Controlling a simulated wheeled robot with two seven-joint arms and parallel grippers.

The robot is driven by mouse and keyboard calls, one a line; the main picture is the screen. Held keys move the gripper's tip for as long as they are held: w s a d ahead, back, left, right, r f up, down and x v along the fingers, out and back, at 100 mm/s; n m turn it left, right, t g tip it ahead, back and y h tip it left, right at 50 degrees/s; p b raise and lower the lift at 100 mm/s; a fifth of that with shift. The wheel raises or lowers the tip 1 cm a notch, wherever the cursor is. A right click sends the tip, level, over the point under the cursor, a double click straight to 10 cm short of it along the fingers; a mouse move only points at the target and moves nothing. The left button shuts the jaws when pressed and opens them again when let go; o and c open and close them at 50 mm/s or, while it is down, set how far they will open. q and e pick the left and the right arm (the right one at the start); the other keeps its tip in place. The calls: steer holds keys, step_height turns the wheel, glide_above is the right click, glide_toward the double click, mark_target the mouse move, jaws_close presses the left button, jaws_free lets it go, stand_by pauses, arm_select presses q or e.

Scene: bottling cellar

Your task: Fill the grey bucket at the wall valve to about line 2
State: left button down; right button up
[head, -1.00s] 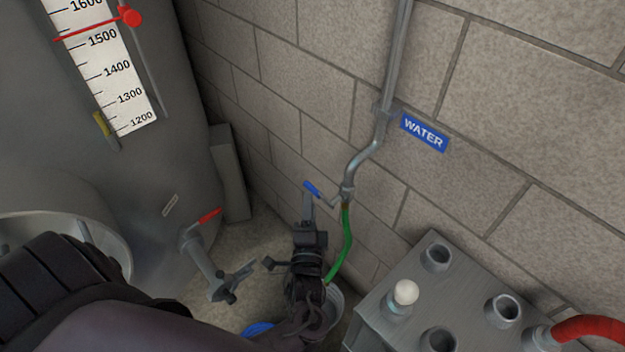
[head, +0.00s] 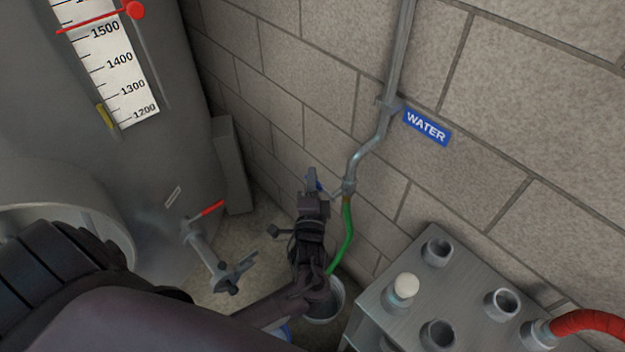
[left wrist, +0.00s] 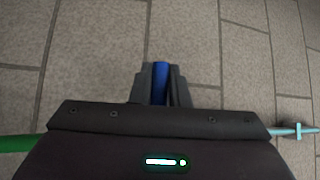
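The blue valve handle (head: 319,186) is on the wall water pipe, mostly hidden behind my left gripper (head: 312,174) in the head view. In the left wrist view the blue handle (left wrist: 160,84) lies between the two fingers, which sit close along both its sides; my left gripper (left wrist: 160,88) looks shut on it. A green hose (head: 348,232) runs from the valve down to the grey bucket (head: 339,303) on the floor. My left arm covers part of the bucket. Its inner lines and any water level cannot be made out. My right gripper is not in view.
A blue WATER sign (head: 427,126) is on the block wall right of the pipe. A large grey tank (head: 150,190) with a scale and a red-handled tap (head: 207,209) stands left. A metal machine (head: 450,290) with a red hose (head: 590,322) is right of the bucket.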

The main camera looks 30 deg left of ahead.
mark_target(321, 186)
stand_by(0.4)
arm_select(q)
steer(key=r+m+t, duration=0.1)
steer(key=m+t, duration=0.1)
steer(key=shift+d+r+m, duration=0.1)
steer(key=shift+r+m, duration=0.25)
steer(key=shift+m, duration=0.05)
steer(key=m+t, duration=0.1)
steer(key=r+m+t, duration=0.1)
steer(key=m+h+b, duration=0.1)
steer(key=shift+s+d+r+t, duration=0.1)
steer(key=shift+d+r+t, duration=0.2)
steer(key=shift+t, duration=0.1)
steer(key=m+t+h, duration=0.1)
steer(key=r+m+h, duration=0.1)
steer(key=m, duration=0.1)
steer(key=d+m+t, duration=0.1)
steer(key=m, duration=0.1)
steer(key=shift+s+r+t+h, duration=0.2)
steer(key=shift+t+h, duration=0.1)
steer(key=shift+h, duration=0.1)
steer(key=shift+s+d+r+m+t+h, duration=0.1)
steer(key=shift+d+m+t+h, duration=0.1)
steer(key=shift+m+h, duration=0.4)
steer(key=shift+d+r+m+t+h, duration=0.1)
steer(key=shift+r+m+t+h, duration=0.1)
steer(key=shift+m+h, duration=0.4)
steer(key=shift+s+d+r+m+t+h, duration=0.1)
steer(key=shift+d+m+t+h, duration=0.1)
steer(key=shift+m+h, duration=0.4)
